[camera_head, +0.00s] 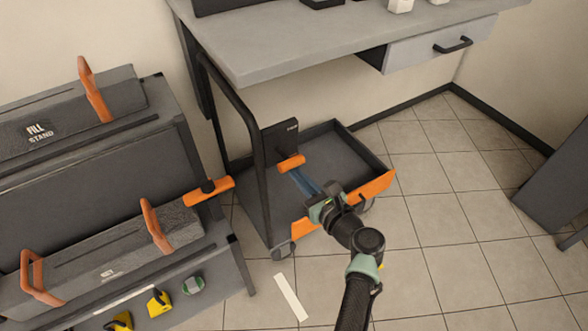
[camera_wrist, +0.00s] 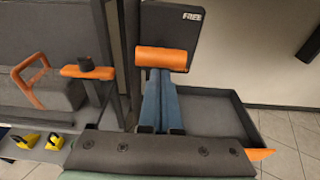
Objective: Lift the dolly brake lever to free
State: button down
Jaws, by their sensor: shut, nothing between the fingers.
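The dolly (camera_head: 335,140) is a dark tray cart with a tall black frame and an orange front edge; its tray also shows in the wrist view (camera_wrist: 215,108). A dark upright plate (camera_head: 279,139) stands at the dolly, and in the wrist view the plate (camera_wrist: 165,20) reads "FREE" at its top right. The orange brake lever bar (camera_head: 291,163) lies across the plate's lower part; it also shows in the wrist view (camera_wrist: 161,58). My gripper (camera_head: 296,174) is shut and empty, its blue fingers (camera_wrist: 160,80) just below the bar. I cannot tell whether they touch it.
A grey rack (camera_head: 80,165) with orange-handled cases stands at the left, with another orange bar (camera_head: 208,191) on its side. A grey workbench (camera_head: 330,40) overhangs behind the dolly. Tiled floor (camera_head: 465,220) is clear at the right. A white strip (camera_head: 290,297) lies in front.

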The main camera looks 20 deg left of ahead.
notch_tip(320, 180, up, 2)
jog(key=g+h+p, duration=0.1)
jog(key=p, duration=0.3)
jog(key=shift+a+r, duration=0.1)
jog(key=shift+w+r+p, duration=0.1)
jog(key=shift+r+p, duration=0.15)
jog(key=shift+p, duration=0.65)
jog(key=s+d+p, duration=0.1)
jog(key=s+d, duration=0.6)
jog(key=d, duration=0.2)
jog(key=shift+s+r+p, duration=0.15)
jog(key=shift+r+p, duration=0.05)
jog(key=shift+p, duration=0.15)
jog(key=shift+d, duration=0.1)
